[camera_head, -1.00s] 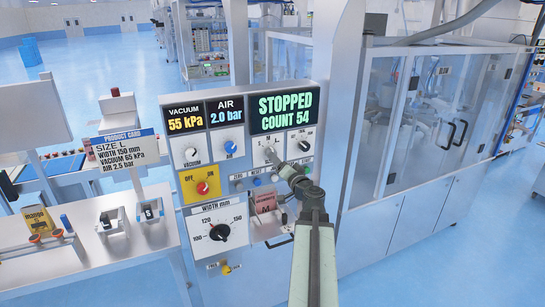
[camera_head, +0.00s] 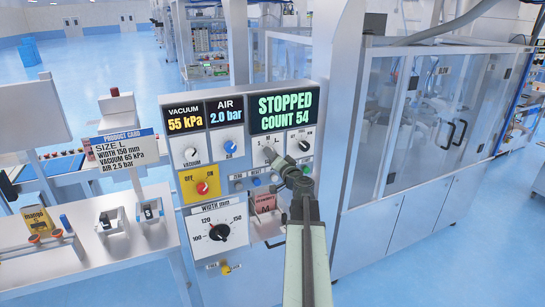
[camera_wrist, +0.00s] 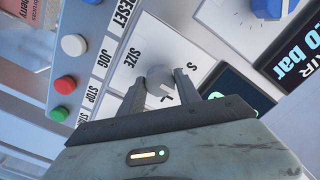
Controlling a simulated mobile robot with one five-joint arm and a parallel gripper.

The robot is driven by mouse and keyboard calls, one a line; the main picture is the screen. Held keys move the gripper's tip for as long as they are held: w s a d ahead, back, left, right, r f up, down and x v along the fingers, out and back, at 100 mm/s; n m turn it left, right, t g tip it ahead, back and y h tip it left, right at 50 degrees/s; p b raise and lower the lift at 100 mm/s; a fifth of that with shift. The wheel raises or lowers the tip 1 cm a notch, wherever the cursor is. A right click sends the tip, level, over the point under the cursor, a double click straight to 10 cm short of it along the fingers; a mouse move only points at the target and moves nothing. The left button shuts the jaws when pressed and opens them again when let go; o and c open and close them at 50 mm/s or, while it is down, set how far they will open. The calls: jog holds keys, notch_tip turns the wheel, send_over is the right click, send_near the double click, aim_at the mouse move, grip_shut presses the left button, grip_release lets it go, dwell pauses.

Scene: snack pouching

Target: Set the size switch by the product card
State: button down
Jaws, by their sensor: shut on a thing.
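The product card (camera_head: 122,150) stands at the left and reads SIZE L, width 150 mm, vacuum 65 kPa, air 2.5 bar. The size switch sits on the control panel below the green STOPPED display. In the wrist view its grey knob (camera_wrist: 159,82) is between my two fingers, on a white plate marked SIZE, S and L. My gripper (camera_wrist: 160,84) is shut on this knob. In the head view my gripper (camera_head: 272,155) reaches the panel from the lower right and covers part of the switch. I cannot tell where the knob points.
Nearby on the panel are the vacuum knob (camera_head: 191,154), air knob (camera_head: 230,147), red on/off switch (camera_head: 202,188) and width dial (camera_head: 219,232). A glazed machine enclosure (camera_head: 430,120) stands to the right.

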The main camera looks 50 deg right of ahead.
jog(key=shift+m, duration=4.4)
jog(key=c, duration=0.9)
grip_release()
jog(key=shift+o, duration=0.2)
jog(key=v, duration=0.7)
jog(key=shift+s+a, duration=0.15)
jog(key=shift+s, duration=0.2)
